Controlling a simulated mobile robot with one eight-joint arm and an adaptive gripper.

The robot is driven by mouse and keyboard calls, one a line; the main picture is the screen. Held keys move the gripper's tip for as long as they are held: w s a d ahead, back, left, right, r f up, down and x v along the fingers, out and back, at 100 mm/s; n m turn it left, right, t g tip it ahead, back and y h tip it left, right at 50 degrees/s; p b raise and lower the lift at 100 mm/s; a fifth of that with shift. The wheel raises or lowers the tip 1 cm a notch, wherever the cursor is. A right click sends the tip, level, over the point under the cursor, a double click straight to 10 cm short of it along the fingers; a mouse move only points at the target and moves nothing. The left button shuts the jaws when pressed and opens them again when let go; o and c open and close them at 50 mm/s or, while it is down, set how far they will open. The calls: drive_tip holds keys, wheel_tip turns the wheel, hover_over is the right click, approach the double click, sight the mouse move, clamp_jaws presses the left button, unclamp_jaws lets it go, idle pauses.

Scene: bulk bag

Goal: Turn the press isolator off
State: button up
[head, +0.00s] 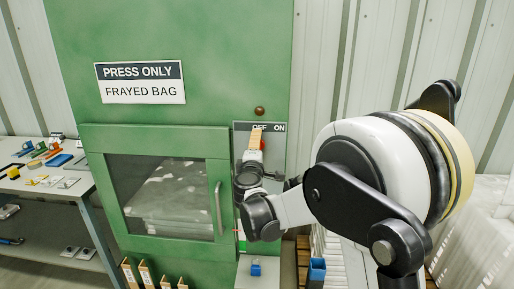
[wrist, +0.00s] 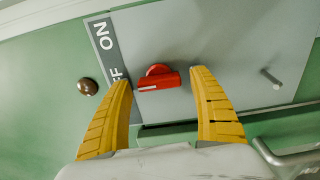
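The press isolator is a red rotary handle (wrist: 158,82) on a grey panel (wrist: 225,45), with a white mark on its left end in the wrist view. A dark label strip (wrist: 106,45) beside it reads ON and, partly hidden by a finger, OFF. In the head view the panel (head: 278,150) is on the press's right side with OFF and ON along its top; the handle is hidden there. My gripper (wrist: 161,76) has its two yellow fingers spread, one either side of the handle with visible gaps. The gripper (head: 256,138) also shows before the panel in the head view.
The green press (head: 200,50) has a windowed door with a bar handle (head: 218,208) left of my gripper. A brown round button (head: 260,111) is above the panel. A metal peg (wrist: 270,77) sticks out of the panel. A bench (head: 45,180) with tools stands left.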

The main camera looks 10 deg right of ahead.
drive_tip(key=v, duration=1.2)
drive_tip(key=s+d+f+m+g, duration=0.3)
drive_tip(key=s+d+m+g, duration=0.55)
drive_tip(key=s, duration=0.65)
drive_tip(key=s+a+f+m+g+y, duration=0.1)
drive_tip(key=s+a+f+m+y, duration=0.1)
drive_tip(key=s, duration=0.6)
drive_tip(key=s+a+f+m+y, duration=0.2)
drive_tip(key=s+f+m+y, duration=0.1)
drive_tip(key=s, duration=0.5)
drive_tip(key=shift+f+m+g+y, duration=0.35)
drive_tip(key=shift+f+m, duration=0.2)
drive_tip(key=shift+f, duration=0.3)
drive_tip(key=shift+a, duration=0.15)
